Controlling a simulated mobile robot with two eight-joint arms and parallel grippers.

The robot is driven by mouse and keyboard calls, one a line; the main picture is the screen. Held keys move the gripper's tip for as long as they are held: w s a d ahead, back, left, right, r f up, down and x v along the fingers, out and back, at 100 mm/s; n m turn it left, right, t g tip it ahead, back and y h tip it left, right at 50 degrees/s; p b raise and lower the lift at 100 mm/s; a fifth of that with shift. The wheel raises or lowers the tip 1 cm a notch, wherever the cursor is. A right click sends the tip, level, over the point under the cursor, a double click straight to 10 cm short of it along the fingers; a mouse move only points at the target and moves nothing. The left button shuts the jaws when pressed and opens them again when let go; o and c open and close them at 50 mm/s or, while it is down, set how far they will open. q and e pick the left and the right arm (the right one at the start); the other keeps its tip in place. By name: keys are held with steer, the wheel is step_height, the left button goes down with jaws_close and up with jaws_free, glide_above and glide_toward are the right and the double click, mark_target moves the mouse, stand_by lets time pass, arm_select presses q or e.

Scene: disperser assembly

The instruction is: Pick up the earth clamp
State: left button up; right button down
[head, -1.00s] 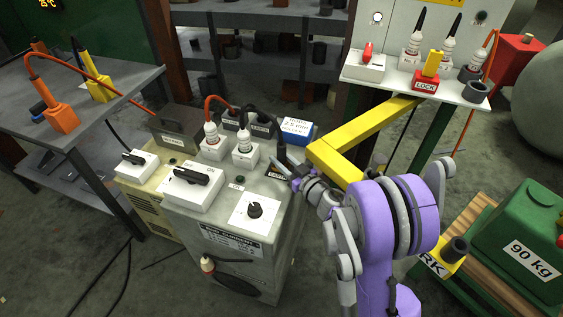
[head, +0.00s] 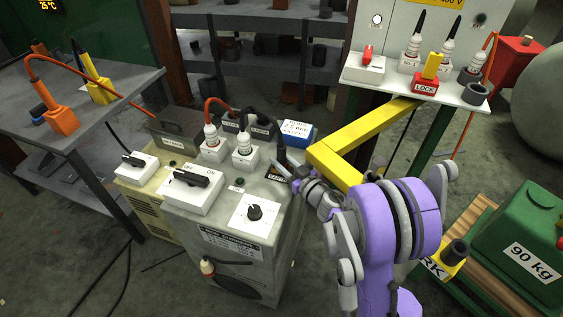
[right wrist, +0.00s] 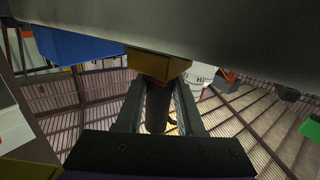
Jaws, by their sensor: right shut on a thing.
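The earth clamp shows in the head view as a dark upright handle (head: 281,153) beside an "EARTH" label at the right edge of the grey machine top. My right gripper (head: 292,181) reaches it from the right, low at that edge. In the right wrist view a brass-coloured block (right wrist: 160,65) sits against the grey machine edge, and a dark round handle (right wrist: 158,104) runs from it between the two fingers (right wrist: 160,112). The right gripper is shut on this handle. The contact is partly hidden in the head view. My left gripper is not in view.
The grey machine (head: 232,242) carries plugs, switches and a blue box (head: 297,132) near the clamp. A yellow beam (head: 362,138) stands close behind my right arm. A green 90 kg weight (head: 520,235) is at the right. Left is a grey table (head: 120,90).

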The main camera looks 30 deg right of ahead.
steer(key=shift+r, duration=0.5)
steer(key=s+a, duration=0.2)
steer(key=s, duration=0.6)
steer(key=s+a+b, duration=0.1)
steer(key=s+a, duration=0.1)
steer(key=s, duration=0.7)
steer(key=shift+s+a, duration=0.2)
steer(key=shift+a, duration=0.15)
steer(key=shift+s, duration=0.1)
